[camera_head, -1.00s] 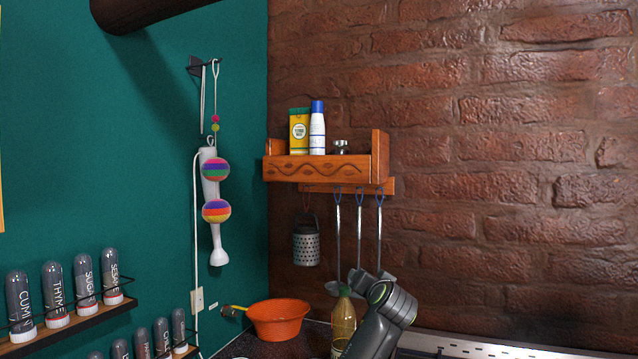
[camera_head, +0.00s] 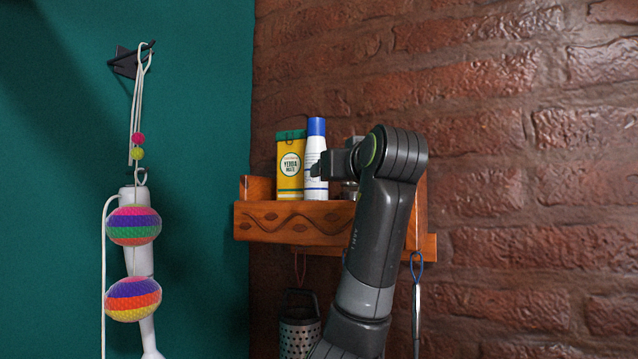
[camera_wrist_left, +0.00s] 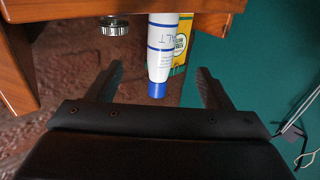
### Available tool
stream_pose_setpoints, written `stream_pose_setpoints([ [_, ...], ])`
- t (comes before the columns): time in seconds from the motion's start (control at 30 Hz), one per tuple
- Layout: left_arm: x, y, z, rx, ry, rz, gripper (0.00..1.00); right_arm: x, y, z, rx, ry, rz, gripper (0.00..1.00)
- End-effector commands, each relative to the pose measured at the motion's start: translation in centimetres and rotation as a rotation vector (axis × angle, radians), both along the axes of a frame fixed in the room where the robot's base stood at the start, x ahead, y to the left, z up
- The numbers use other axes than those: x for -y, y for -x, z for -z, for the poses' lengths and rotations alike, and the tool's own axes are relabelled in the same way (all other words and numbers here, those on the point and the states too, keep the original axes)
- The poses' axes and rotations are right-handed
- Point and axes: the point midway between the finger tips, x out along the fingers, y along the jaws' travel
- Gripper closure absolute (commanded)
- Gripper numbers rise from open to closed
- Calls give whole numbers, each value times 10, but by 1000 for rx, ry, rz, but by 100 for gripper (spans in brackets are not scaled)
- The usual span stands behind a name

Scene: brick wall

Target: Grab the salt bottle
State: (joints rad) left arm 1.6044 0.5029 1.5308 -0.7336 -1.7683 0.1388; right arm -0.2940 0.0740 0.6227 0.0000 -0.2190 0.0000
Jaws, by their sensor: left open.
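The salt bottle (camera_head: 315,150), white with a blue cap, stands upright on the wooden wall shelf (camera_head: 290,222). In the left wrist view, which is upside down, the salt bottle (camera_wrist_left: 161,52) shows its lettering and blue cap between the two spread fingers. My left gripper (camera_head: 322,170) is open and reaches the bottle from the right in the head view, overlapping its right edge. In the wrist view the left gripper (camera_wrist_left: 160,68) has a gap on both sides of the bottle. I cannot tell how far the fingers are around it.
A yellow and green yerba box (camera_head: 290,166) stands left of the bottle. A small metal-topped jar (camera_wrist_left: 113,27) is on its other side, mostly hidden by my arm in the head view. A grater (camera_head: 298,330) hangs below. The shelf's end panel (camera_head: 421,210) rises at the right.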

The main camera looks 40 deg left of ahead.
Motion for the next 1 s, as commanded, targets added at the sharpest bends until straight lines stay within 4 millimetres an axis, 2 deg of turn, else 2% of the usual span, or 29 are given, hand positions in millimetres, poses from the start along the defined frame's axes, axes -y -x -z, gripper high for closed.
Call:
stream_pose_setpoints([
  [0.23, -44, -27, -5, -8, 0, -6, 26, 8, 15, -32, -21, 9, 1, 64],
  [0.5, -86, -55, -3, -7, -1, -4, 26, 10, 12, -59, -19, 12, -1, 64],
  [0.77, -100, -64, 0, -4, 0, -1, 26, 5, 5, -66, -8, 7, -1, 64],
  [1.0, -119, -75, 0, -8, -1, -3, 26, -1, 5, -90, -7, -1, 1, 64],
])
